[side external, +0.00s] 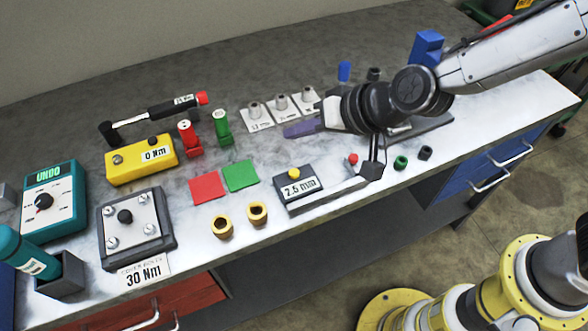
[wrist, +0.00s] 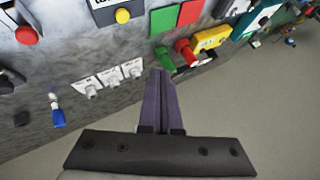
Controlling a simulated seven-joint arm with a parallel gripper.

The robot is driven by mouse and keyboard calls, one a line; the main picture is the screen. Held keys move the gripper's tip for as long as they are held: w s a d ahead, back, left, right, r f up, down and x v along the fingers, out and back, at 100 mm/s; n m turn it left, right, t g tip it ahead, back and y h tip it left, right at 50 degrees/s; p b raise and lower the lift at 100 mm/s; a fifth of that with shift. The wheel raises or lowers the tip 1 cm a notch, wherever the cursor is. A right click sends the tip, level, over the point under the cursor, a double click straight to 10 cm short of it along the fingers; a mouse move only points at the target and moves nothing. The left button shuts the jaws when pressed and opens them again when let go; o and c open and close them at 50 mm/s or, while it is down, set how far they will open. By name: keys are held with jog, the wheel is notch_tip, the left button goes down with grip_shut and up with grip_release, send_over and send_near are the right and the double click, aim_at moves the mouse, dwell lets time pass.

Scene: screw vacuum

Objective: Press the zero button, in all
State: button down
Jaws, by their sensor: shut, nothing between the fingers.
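A dark grey gauge (side external: 298,197) reading "2.5 mm" has a round yellow button (side external: 294,174) on top. The button also shows in the wrist view (wrist: 123,16). A yellow box (side external: 141,160) reading "0 Nm" has a small knob or button on it. No label "zero" can be read, so I cannot tell which is the zero button. My gripper (side external: 286,132) is shut and empty, its purple fingers pointing left above the bench behind the gauge. In the wrist view its tips (wrist: 162,71) appear near the green cylinder (wrist: 164,58) and apart from the yellow button.
White cards with metal pieces (side external: 281,102) lie behind my fingers. Red (side external: 206,190) and green (side external: 240,176) pads lie left of the gauge. Brass rings (side external: 257,212) stand at the front. A teal "UNDO" box (side external: 52,200) is far left.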

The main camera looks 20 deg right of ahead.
dwell(0.3)
send_over(299, 179)
jog(key=shift+f, duration=4.4)
jog(key=shift+f, duration=0.4)
jog(key=shift+f, duration=0.4)
jog(key=shift+r, duration=0.8)
